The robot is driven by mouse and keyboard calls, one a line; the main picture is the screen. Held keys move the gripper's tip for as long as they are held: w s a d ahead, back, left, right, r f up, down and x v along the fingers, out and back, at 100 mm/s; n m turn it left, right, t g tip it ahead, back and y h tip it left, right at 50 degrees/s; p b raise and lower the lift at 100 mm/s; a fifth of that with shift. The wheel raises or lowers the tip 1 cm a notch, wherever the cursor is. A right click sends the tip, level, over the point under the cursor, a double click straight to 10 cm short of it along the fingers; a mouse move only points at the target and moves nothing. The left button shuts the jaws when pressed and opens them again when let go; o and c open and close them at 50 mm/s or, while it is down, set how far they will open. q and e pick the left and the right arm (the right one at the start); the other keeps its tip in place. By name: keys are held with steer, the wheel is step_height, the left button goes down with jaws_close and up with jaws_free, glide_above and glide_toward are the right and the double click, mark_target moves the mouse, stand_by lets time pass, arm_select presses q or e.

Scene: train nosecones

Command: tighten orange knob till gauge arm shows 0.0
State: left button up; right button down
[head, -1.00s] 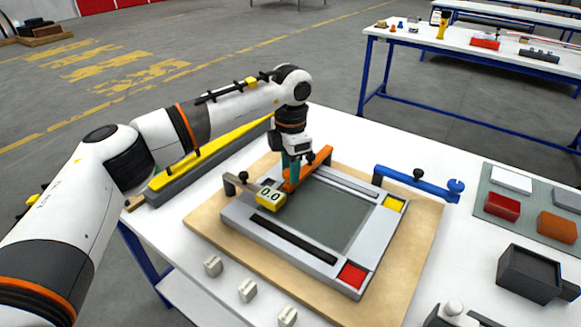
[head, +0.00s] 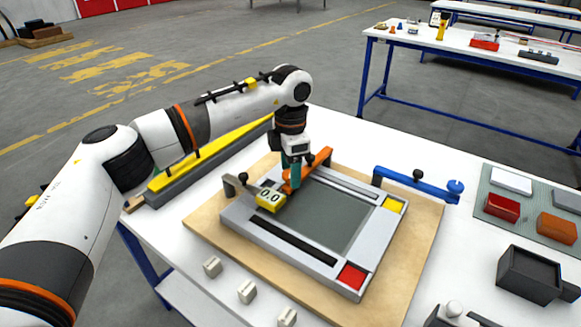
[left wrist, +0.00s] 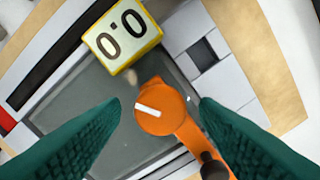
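The orange knob (left wrist: 180,112) with a white mark on its top sits at the end of an orange arm (head: 320,158) over the grey plate (head: 335,215). My left gripper (head: 291,183) points down at the knob. In the left wrist view its teal fingers (left wrist: 160,108) are open, one on each side of the knob, with a gap visible on the left side. The yellow gauge box (head: 270,200) beside the knob reads 0.0, and it also shows in the left wrist view (left wrist: 122,36). My right gripper is not in view.
The framed plate lies on a wooden board (head: 415,260) on the white table. A blue arm (head: 415,183) stands at its right. Small grey blocks (head: 247,291) lie in front. A mat of coloured blocks (head: 490,210) and a dark box (head: 528,275) are at the right.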

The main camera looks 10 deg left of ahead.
arm_select(q)
step_height(320, 180, up, 12)
steer(key=b, duration=0.1)
stand_by(0.5)
